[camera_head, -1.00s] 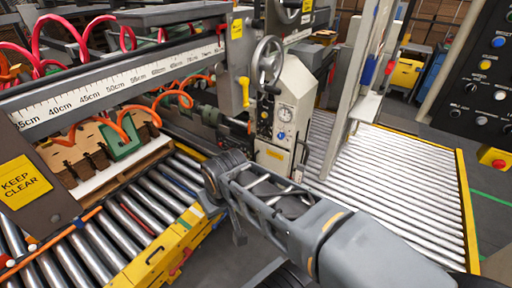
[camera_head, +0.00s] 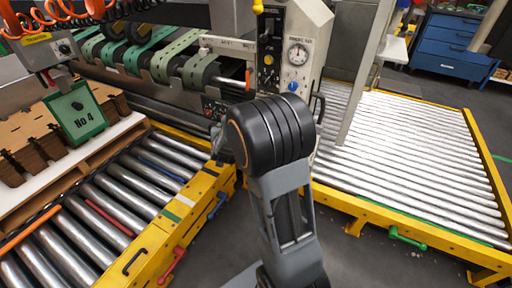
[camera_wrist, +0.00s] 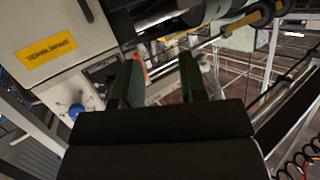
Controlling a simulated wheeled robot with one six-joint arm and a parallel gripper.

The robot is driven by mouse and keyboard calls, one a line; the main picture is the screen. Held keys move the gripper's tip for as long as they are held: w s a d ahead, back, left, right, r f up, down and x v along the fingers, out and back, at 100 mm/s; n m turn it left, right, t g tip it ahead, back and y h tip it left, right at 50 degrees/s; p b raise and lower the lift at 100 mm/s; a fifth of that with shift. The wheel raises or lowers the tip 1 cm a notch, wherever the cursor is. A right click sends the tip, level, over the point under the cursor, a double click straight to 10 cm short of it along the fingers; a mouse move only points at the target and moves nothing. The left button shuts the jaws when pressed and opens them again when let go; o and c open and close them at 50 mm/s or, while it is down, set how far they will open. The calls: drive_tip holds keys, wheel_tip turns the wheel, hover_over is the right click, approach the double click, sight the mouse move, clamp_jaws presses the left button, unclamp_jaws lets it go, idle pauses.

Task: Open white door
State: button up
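A cream-white machine cabinet (camera_head: 308,25) with a round gauge, a blue knob and several buttons stands at the top centre in the head view. In the wrist view a pale panel (camera_wrist: 45,25) with a yellow label fills the upper left, with a blue knob (camera_wrist: 76,111) below it. I cannot tell which panel is the white door. My gripper (camera_wrist: 160,68) shows two dark fingers apart with a gap between them and nothing visibly held. In the head view my arm's black wrist joint covers the cabinet's lower part and hides most of the gripper.
A yellow-framed roller conveyor (camera_head: 410,150) lies to the right and another roller conveyor (camera_head: 105,205) to the left. A green "No 4" sign (camera_head: 76,113) stands by brown cardboard stacks (camera_head: 30,140). Bare floor lies in front between the conveyors. A blue drawer cabinet (camera_head: 445,45) stands far right.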

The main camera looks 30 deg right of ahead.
drive_tip(key=d+f+m+g+h+b, duration=0.1)
drive_tip(key=d+f+m+h+b, duration=0.2)
drive_tip(key=f, duration=0.4)
drive_tip(key=d+f+h+b, duration=0.4)
drive_tip(key=d+f, duration=0.1)
drive_tip(key=f, duration=0.1)
drive_tip(key=b+x, duration=0.1)
drive_tip(key=x, duration=0.3)
drive_tip(key=b+x, duration=0.1)
drive_tip(key=x, duration=0.3)
drive_tip(key=b+x, duration=0.1)
drive_tip(key=x, duration=0.4)
drive_tip(key=shift+s+d, duration=0.35)
drive_tip(key=shift+c, duration=0.4)
clamp_jaws()
